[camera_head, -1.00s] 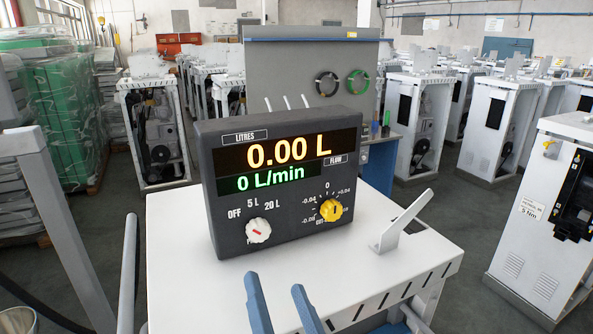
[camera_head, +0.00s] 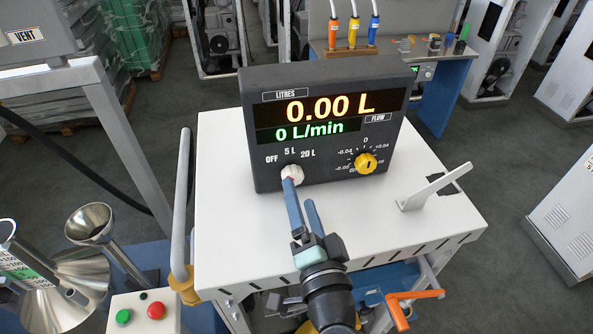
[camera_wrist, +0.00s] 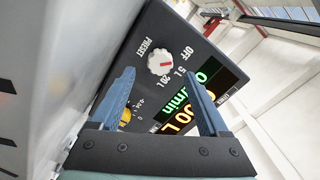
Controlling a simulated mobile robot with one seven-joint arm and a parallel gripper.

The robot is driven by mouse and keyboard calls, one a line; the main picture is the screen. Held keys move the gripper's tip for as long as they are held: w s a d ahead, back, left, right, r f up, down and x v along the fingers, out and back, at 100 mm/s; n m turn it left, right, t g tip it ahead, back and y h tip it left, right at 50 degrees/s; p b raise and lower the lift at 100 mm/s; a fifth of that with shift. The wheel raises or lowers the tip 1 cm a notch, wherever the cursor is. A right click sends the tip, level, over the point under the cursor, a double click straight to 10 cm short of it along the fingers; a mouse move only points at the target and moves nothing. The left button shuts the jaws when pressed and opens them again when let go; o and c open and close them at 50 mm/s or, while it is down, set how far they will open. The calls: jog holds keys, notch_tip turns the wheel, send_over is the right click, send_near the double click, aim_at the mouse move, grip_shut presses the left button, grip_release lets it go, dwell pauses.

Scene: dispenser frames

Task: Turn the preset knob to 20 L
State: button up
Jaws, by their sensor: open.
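The white preset knob (camera_head: 292,172) sits on the lower left of the dark meter box (camera_head: 385,165), beneath the OFF, 5 L and 20 L labels. My gripper's left finger partly hides it in the head view. My gripper (camera_head: 299,192) is open and empty in front of the box. In the wrist view the knob lies beyond and between the tips of my gripper (camera_wrist: 159,74); I see no contact. The display reads 0.00 L and 0 L/min.
A yellow knob (camera_head: 366,163) is right of the preset knob on the same face. A white angled bracket (camera_head: 434,188) stands on the white top (camera_head: 225,225) at the right. A grey post (camera_head: 181,205) rises at the left edge. Funnels and a button box (camera_head: 143,313) are lower left.

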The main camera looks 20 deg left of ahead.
aim_at(295, 179)
jog(key=shift+p+x, duration=0.65)
jog(key=shift+x, duration=1.7)
grip_shut()
